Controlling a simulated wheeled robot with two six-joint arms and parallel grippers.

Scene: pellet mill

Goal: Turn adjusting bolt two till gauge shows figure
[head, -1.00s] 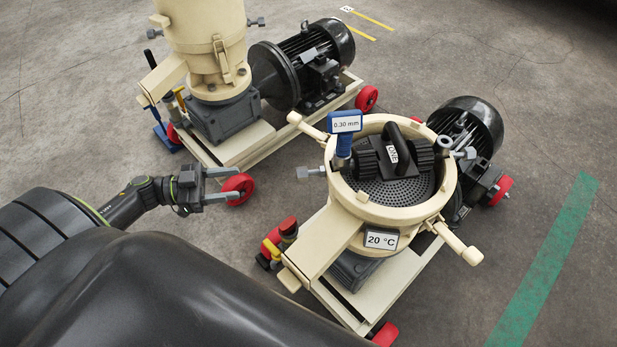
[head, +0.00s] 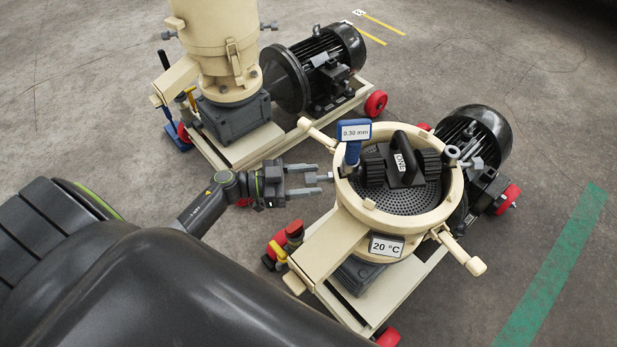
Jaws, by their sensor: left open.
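The open pellet mill (head: 447,212) is a cream ring around a perforated die plate (head: 410,200). A black roller assembly (head: 405,160) with a label that seems to read "ONE" sits on the plate. A blue gauge (head: 354,132) at the ring's left edge shows 0.30 mm. A grey adjusting bolt (head: 325,177) sticks out from the ring's left side; another (head: 468,150) is at its right side. No number shows on either bolt. My left gripper (head: 312,180) is open, its fingertips at the left bolt's head; I cannot tell whether they touch. My right gripper is out of view.
A second cream mill (head: 215,50) with a black motor stands behind on its wheeled base. A "20 °C" display (head: 387,247) is on the front. Cream handles (head: 462,255) stick out.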

